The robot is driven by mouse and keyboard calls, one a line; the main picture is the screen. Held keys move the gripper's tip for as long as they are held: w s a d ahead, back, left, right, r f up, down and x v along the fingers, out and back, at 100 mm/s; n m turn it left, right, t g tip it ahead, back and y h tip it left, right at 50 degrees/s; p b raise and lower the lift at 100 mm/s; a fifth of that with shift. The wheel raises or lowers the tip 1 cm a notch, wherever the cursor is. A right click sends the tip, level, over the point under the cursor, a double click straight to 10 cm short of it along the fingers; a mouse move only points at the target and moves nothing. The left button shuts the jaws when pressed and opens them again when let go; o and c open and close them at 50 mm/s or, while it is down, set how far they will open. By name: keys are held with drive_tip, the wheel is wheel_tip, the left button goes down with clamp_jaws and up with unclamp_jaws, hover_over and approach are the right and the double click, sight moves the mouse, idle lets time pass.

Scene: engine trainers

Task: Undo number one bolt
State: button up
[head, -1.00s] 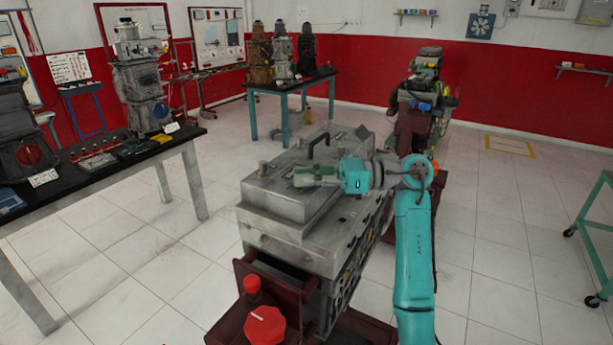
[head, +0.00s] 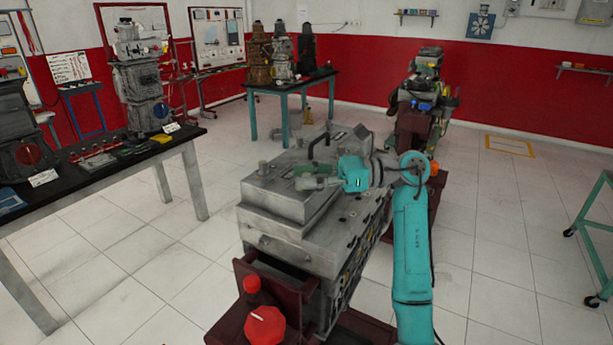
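The grey engine block (head: 290,240) stands in the middle on a dark red stand, with a raised cover (head: 285,203) on top. Small bolt-like knobs stand on the cover, one at its left end (head: 262,168); I cannot tell which is number one. A dark curved handle (head: 318,143) rises behind them. My teal arm reaches in from the right. My gripper (head: 300,183) points left, just over or at the cover's top. A greenish part shows at the gripper; its fingers are too small to tell open from shut, and I cannot tell if it touches a bolt.
A red knob (head: 264,325) and a smaller red cap sit on the stand's front. A black-topped table (head: 110,160) with engine parts is at left, another table (head: 290,84) behind. A teal cart (head: 595,240) is at right. Tiled floor is clear between them.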

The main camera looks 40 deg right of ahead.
drive_tip(key=v, duration=1.2)
